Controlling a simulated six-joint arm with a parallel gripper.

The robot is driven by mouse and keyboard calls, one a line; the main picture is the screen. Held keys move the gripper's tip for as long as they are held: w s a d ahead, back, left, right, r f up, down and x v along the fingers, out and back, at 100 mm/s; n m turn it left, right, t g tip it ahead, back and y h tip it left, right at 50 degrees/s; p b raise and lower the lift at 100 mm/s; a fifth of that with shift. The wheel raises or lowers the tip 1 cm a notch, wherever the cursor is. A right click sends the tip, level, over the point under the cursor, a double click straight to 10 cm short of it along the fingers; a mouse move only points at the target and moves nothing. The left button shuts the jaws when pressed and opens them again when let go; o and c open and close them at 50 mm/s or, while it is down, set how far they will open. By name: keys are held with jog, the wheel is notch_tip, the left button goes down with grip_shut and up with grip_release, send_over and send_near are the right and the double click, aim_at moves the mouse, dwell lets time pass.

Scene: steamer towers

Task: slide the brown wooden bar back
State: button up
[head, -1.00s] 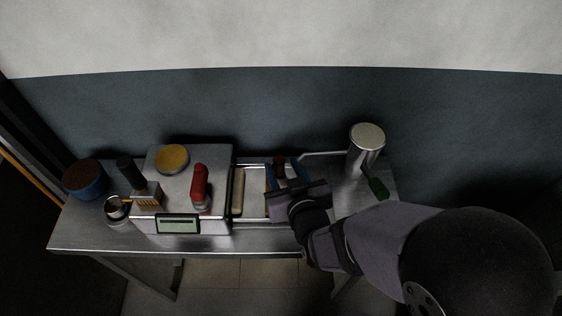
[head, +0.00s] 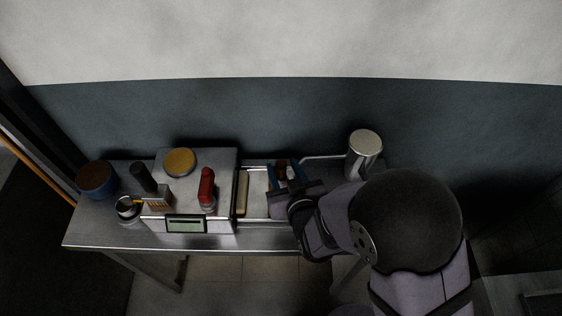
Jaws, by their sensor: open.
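My gripper (head: 283,174) is open over the right part of a rail frame on the steel table, its two blue fingers pointing to the back. A small reddish-brown piece (head: 281,167) shows between the fingers, and it may be the end of the brown wooden bar. The gripper body hides most of what lies there, so I cannot tell whether the fingers touch it. A pale tan bar (head: 241,193) lies front to back at the left end of the frame, apart from the gripper.
Left of the frame, a steel box (head: 222,163) bears a yellow disc (head: 179,161) and a red-handled tool (head: 207,188). A blue pot (head: 97,179) stands far left. A tall metal cylinder (head: 364,150) stands right. A dark wall is close behind the table (head: 110,236).

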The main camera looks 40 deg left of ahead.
jog(key=shift+x, duration=1.25)
grip_shut()
jog(key=w+d+b, duration=0.1)
jog(key=w+d, duration=0.5)
jog(key=shift+w+d, duration=0.15)
grip_release()
